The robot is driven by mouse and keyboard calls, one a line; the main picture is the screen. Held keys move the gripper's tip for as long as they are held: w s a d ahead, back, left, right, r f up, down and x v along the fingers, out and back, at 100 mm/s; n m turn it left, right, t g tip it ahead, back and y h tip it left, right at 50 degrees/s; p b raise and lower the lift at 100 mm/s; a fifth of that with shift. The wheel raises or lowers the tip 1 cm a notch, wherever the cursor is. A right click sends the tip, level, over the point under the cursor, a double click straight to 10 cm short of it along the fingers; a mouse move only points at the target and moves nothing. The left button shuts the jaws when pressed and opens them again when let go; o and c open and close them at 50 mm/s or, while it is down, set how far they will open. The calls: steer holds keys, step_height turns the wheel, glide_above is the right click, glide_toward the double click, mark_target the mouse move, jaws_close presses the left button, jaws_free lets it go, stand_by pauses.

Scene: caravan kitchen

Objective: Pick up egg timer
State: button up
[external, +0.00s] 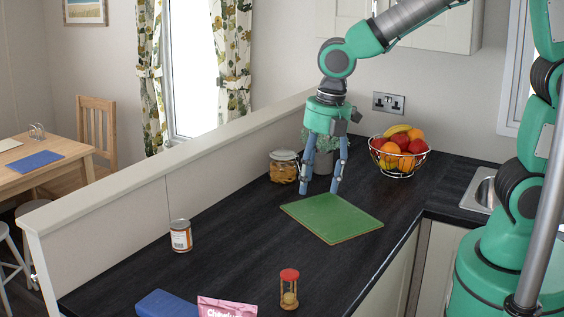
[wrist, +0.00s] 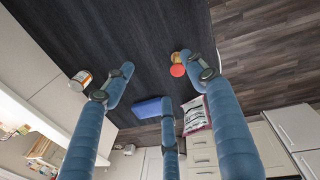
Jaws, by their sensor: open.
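The egg timer (external: 289,289) stands upright near the front of the dark worktop in the external view, with a red top and a glass lower part. In the wrist view the egg timer (wrist: 177,70) shows as a red disc close to the right finger. My gripper (external: 321,188) is open and empty, pointing down above the worktop by the green board, well behind the egg timer. In the wrist view its blue fingers (wrist: 165,85) are spread apart with nothing between them.
A green board (external: 332,217) lies on the worktop (external: 235,240). A fruit bowl (external: 399,173), a jar (external: 283,167) and a potted plant stand at the back. A can (external: 181,236), a blue object (external: 165,304) and a pink packet (external: 226,307) are nearer the front.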

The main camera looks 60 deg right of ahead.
mark_target(290, 279)
steer(key=a+f+n+g+p, duration=0.1)
steer(key=a+f+n, duration=0.7)
steer(key=a+f, duration=0.1)
steer(key=shift+w+a+f+n+h, duration=0.15)
steer(key=shift+w+a+n+h, duration=0.25)
steer(key=shift+a, duration=0.3)
steer(key=shift+f+b, duration=0.3)
steer(key=shift+f, duration=4)
steer(key=shift+f+b, duration=0.3)
steer(key=shift+f, duration=2.25)
steer(key=c, duration=1.3)
